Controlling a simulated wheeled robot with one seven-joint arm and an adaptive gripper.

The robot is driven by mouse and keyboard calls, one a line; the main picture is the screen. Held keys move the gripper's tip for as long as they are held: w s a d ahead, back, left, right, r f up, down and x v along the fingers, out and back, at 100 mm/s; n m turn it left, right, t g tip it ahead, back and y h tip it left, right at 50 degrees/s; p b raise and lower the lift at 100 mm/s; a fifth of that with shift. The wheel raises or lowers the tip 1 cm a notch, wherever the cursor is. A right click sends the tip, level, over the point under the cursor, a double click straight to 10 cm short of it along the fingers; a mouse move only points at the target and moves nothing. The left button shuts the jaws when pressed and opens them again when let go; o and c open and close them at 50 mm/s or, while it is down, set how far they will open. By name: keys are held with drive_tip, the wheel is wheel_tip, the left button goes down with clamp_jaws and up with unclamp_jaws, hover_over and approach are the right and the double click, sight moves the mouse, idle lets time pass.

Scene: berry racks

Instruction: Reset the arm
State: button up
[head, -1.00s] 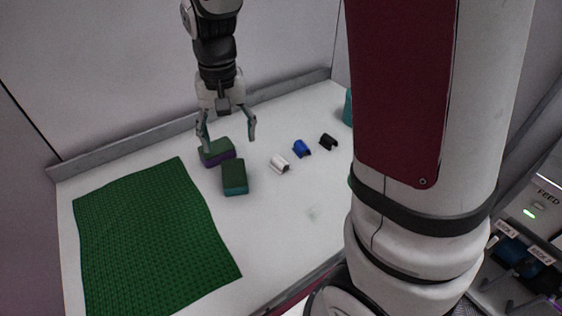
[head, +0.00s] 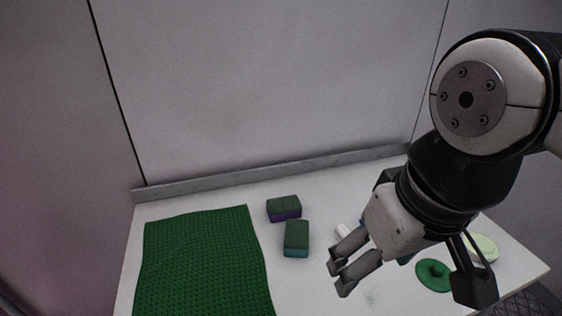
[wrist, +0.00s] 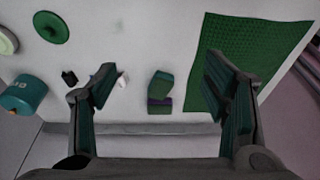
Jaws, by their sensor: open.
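My gripper (head: 408,275) is open and empty, raised above the right part of the white table in the head view. Its two spread fingers (wrist: 160,78) frame the table in the wrist view. No object lies between the fingertips at their height. A green-and-purple block (head: 283,208) and a green-and-teal block (head: 296,238) rest on the table left of the gripper, close together. They show in the wrist view between the fingers, well beyond them.
A green textured mat (head: 200,260) covers the table's left. A green round knobbed object (head: 435,275) and a pale green round object (head: 485,247) lie at right. A white clip (head: 343,230), a black clip (wrist: 70,77) and a teal cylinder (wrist: 22,95) are partly hidden or near the gripper's outline.

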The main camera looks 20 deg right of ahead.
drive_tip(key=shift+r, duration=0.1)
wheel_tip(320, 180, up, 7)
drive_tip(key=t+p, duration=0.1)
drive_tip(key=p, duration=0.4)
drive_tip(key=shift+p, duration=0.3)
drive_tip(key=shift+o, duration=0.2)
